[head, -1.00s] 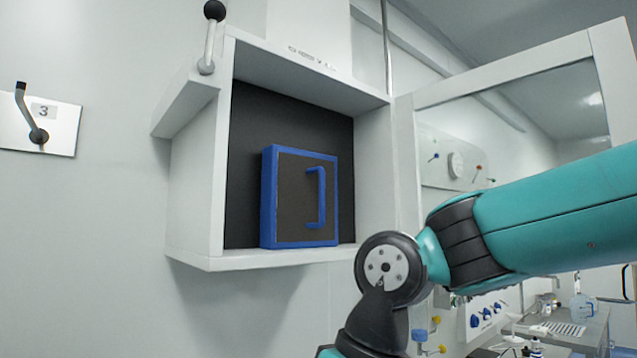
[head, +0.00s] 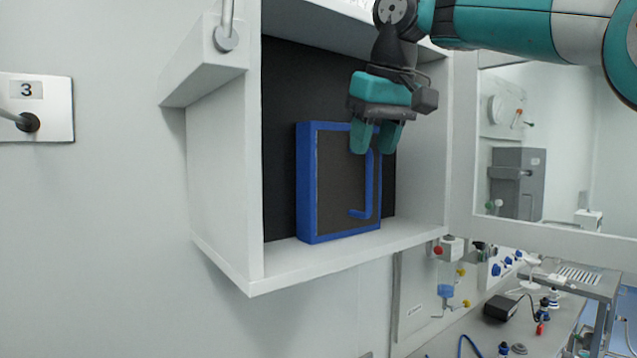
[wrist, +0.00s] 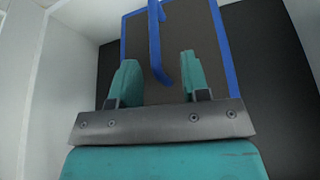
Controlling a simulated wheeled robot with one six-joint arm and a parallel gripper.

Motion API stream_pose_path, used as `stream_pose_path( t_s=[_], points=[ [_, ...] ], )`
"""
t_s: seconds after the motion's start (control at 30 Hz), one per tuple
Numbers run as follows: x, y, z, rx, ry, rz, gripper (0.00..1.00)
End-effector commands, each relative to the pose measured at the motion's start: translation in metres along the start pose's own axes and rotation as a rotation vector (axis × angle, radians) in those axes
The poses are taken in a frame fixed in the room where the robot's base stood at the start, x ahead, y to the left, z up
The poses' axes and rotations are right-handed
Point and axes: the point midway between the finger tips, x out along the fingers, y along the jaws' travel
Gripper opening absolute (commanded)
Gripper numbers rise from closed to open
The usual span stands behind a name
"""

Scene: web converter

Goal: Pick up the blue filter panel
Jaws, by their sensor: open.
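The blue filter panel (head: 334,190) stands upright inside the white wall cabinet, a blue frame around a dark grey face. Its blue bracket handle (head: 369,185) is on the right part of the face. My gripper (head: 374,148) is in front of the panel's upper right, its two teal fingers pointing down near the handle's top. In the wrist view the fingers of my gripper (wrist: 157,75) are apart. The handle (wrist: 156,45) shows between them, with the panel (wrist: 187,30) behind. The fingers hold nothing. I cannot tell whether a finger touches the handle.
The white cabinet (head: 222,170) has walls on both sides and a floor ledge. A grey lever handle (head: 227,38) stands at its upper left. A framed glass door (head: 560,238) stands open at the right. A bench (head: 455,335) with small items is lower right.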

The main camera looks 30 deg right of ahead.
Motion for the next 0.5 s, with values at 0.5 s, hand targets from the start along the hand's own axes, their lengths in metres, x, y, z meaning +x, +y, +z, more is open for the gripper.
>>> stream_pose_path(
  t_s=[0.5],
  points=[
    [0.051, 0.006, 0.016, 0.001, 0.0, 0.0, 0.42]
  ],
)
